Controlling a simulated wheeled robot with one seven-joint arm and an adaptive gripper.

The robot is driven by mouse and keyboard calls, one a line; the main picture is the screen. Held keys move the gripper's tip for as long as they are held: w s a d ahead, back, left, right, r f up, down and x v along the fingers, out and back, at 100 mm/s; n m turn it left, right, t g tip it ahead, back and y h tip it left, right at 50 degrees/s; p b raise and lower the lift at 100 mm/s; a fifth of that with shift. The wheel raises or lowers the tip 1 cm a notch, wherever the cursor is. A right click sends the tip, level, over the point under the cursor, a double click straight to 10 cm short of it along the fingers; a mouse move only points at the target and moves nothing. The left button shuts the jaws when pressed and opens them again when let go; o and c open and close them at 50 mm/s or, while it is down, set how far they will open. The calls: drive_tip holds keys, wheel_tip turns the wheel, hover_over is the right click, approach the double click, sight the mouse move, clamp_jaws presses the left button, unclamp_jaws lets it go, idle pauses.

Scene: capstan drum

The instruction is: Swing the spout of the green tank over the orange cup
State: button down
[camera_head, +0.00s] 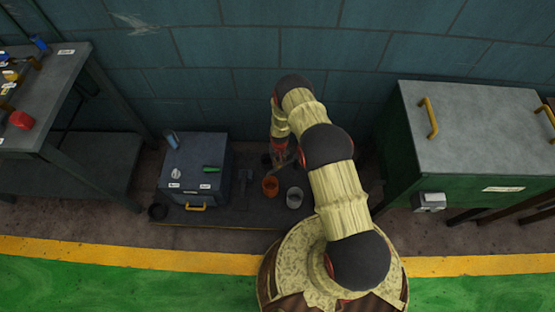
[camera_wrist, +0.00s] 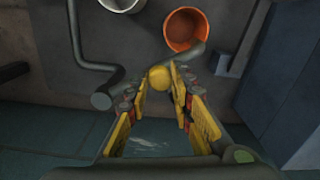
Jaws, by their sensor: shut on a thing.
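The orange cup (camera_head: 270,186) stands on a dark floor plate beside the wall; its open top shows in the wrist view (camera_wrist: 182,27). My gripper (camera_head: 278,158) is low behind the cup, small and dark in the head view. In the wrist view my gripper (camera_wrist: 160,88) has its yellow-padded fingers shut on a round yellow knob (camera_wrist: 158,77). A grey pipe (camera_wrist: 187,59) runs from beside the knob to the cup's near rim and overlaps it. I cannot tell whether its end is over the opening. No green tank is clearly identifiable near the gripper.
A pale cup (camera_head: 294,198) stands close to the orange one. Another bent grey pipe (camera_wrist: 75,45) lies left in the wrist view. A dark box (camera_head: 195,160) stands left; a large green cabinet (camera_head: 440,170) stands right. A workbench (camera_head: 50,90) is far left.

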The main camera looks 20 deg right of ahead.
drive_tip(key=shift+s+d+n, duration=0.1)
drive_tip(key=shift+s+n, duration=0.4)
drive_tip(key=shift+s, duration=0.05)
drive_tip(key=c, duration=1.5)
unclamp_jaws()
drive_tip(key=shift+c, duration=0.2)
wheel_tip(320, 180, up, 12)
